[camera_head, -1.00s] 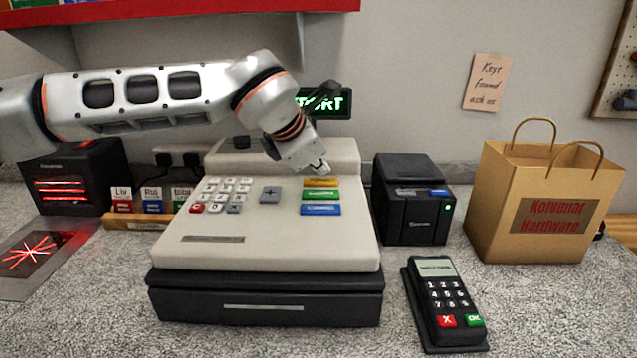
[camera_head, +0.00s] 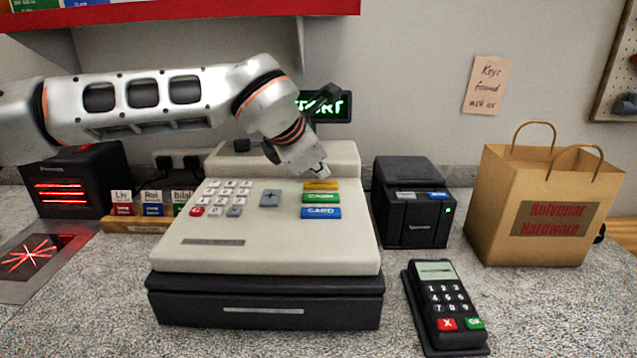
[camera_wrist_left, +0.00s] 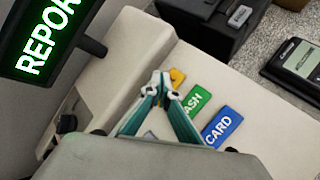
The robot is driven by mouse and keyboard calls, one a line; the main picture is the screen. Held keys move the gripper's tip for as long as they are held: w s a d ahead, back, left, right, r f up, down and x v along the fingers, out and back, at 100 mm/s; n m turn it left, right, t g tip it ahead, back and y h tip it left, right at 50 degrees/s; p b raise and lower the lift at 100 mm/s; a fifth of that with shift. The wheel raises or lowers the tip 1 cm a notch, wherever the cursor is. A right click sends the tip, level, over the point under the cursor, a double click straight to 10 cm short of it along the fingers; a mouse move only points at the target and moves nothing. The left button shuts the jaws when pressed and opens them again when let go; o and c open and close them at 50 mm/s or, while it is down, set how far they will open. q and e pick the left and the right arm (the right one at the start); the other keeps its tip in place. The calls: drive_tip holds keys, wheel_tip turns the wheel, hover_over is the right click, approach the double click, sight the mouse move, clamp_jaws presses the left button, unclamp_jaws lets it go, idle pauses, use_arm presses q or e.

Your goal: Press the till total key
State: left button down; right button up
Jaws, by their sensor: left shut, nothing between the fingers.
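The white till (camera_head: 270,236) stands on the counter above a black drawer. Its right-hand keys are a yellow key (camera_head: 321,185), a green CASH key (camera_head: 321,198) and a blue CARD key (camera_head: 321,212). The yellow key's lettering is too small to read, so I cannot tell by label which key is the total key. My left gripper (camera_head: 322,171) is shut and empty, pointing down just behind the yellow key. In the left wrist view its fingertips (camera_wrist_left: 160,82) overlap the yellow key (camera_wrist_left: 177,77); contact cannot be told. My right gripper is not in view.
A green-lit display (camera_head: 325,106) rises behind my left wrist. A black printer (camera_head: 413,215) and a card terminal (camera_head: 444,300) stand right of the till, with a paper bag (camera_head: 500,200) beyond. A black scanner (camera_head: 75,180) is at the left.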

sight(320, 185)
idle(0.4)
use_arm(q)
drive_tip(key=shift+f, duration=0.45)
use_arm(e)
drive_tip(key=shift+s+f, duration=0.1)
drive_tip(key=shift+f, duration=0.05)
use_arm(q)
drive_tip(key=shift+f, duration=0.1)
idle(0.3)
drive_tip(key=shift+r, duration=0.6)
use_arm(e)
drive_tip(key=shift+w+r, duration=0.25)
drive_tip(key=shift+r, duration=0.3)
use_arm(q)
drive_tip(key=shift+p, duration=0.3)
drive_tip(key=shift+r+p, duration=1.6)
drive_tip(key=shift+r, duration=1.45)
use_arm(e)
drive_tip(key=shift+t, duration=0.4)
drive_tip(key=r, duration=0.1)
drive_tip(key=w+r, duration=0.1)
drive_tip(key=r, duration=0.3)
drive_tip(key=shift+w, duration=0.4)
use_arm(q)
drive_tip(key=shift+f, duration=0.1)
